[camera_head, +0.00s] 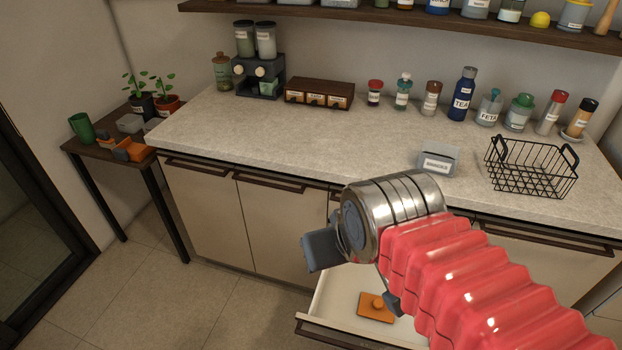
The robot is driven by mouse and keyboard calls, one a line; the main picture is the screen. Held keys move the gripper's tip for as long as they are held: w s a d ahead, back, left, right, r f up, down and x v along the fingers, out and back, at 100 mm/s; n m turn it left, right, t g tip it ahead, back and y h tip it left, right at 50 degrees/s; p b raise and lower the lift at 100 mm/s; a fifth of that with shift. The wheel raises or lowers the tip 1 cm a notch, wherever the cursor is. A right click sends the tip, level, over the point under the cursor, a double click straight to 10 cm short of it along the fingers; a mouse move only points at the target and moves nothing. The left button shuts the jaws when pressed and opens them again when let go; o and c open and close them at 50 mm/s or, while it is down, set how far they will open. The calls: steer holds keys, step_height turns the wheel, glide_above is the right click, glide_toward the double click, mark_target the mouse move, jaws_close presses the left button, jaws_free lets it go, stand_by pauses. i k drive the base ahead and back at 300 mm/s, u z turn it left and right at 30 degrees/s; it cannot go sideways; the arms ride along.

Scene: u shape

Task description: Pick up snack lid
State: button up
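An orange square lid with a round knob (376,307) lies flat in the open drawer (335,292) below the counter; it carries no readable label. A grey box labelled SNACKS (437,161) stands on the counter near its front edge. My gripper (352,279) is in front of the cabinets, above and slightly left of the orange lid. Its two dark fingers are spread apart with nothing seen between them. My red ribbed arm hides the right part of the drawer.
A black wire basket (530,167) stands right of the snacks box. Several jars and bottles line the back of the counter (330,127), below a shelf (400,20). A small side table (105,150) holds plants at left. The floor at left is clear.

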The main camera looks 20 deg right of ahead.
mark_target(371, 306)
steer(key=k, duration=0.5)
steer(key=z, duration=0.15)
steer(key=i, duration=0.2)
steer(key=z, duration=0.5)
